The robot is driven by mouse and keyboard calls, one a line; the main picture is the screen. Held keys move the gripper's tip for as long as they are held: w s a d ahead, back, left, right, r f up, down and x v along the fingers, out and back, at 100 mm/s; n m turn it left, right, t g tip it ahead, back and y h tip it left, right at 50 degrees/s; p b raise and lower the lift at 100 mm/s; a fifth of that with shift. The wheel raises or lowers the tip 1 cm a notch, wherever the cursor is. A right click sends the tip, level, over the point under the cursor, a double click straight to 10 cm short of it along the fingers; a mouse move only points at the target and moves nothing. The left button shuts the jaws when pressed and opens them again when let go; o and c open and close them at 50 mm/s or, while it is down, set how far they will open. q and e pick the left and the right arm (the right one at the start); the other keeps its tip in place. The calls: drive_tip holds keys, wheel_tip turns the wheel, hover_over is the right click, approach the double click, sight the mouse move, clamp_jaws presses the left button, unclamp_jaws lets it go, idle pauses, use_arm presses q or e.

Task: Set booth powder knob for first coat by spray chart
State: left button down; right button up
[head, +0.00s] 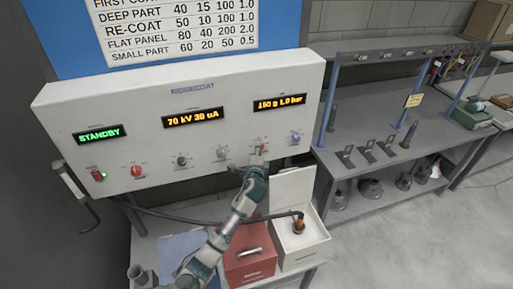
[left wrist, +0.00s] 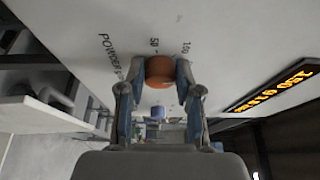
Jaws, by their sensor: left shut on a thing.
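The white control box (head: 150,103) has several knobs along its lower front. My left gripper (head: 258,160) is shut on the orange powder knob (left wrist: 160,70), one finger on each side, beside the "POWDER" lettering and the 50 and 100 marks. In the head view the knob is largely hidden by the gripper. The display above it (head: 279,103) reads about 150 g, 1.0 bar; the first digits are blurry. The spray chart (head: 175,25) hangs above the box; its first coat row is cut by the top edge. My right gripper is not in view.
Other displays read STANDBY (head: 100,135) and 70 kV 30 uA (head: 193,118). A red knob (head: 137,171), two grey knobs and a blue knob (head: 296,138) share the panel. Below stand a red box (head: 249,262) and an open white box (head: 305,245). A grey bench is at right.

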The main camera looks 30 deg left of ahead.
use_arm(q)
drive_tip(key=shift+d+f+m, duration=0.1)
drive_tip(key=shift+d+m, duration=0.2)
drive_tip(key=shift+m, duration=0.4)
drive_tip(key=shift+w+g, duration=0.1)
drive_tip(key=shift+g, duration=0.2)
drive_tip(key=shift+f, duration=0.15)
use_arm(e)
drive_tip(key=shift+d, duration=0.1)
use_arm(q)
drive_tip(key=c, duration=0.8)
unclamp_jaws()
drive_tip(key=shift+d, duration=0.1)
drive_tip(key=v, duration=1.2)
drive_tip(key=shift+w+d+r, duration=0.2)
drive_tip(key=shift+d, duration=0.05)
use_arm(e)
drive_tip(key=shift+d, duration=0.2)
use_arm(q)
drive_tip(key=shift+a, duration=0.2)
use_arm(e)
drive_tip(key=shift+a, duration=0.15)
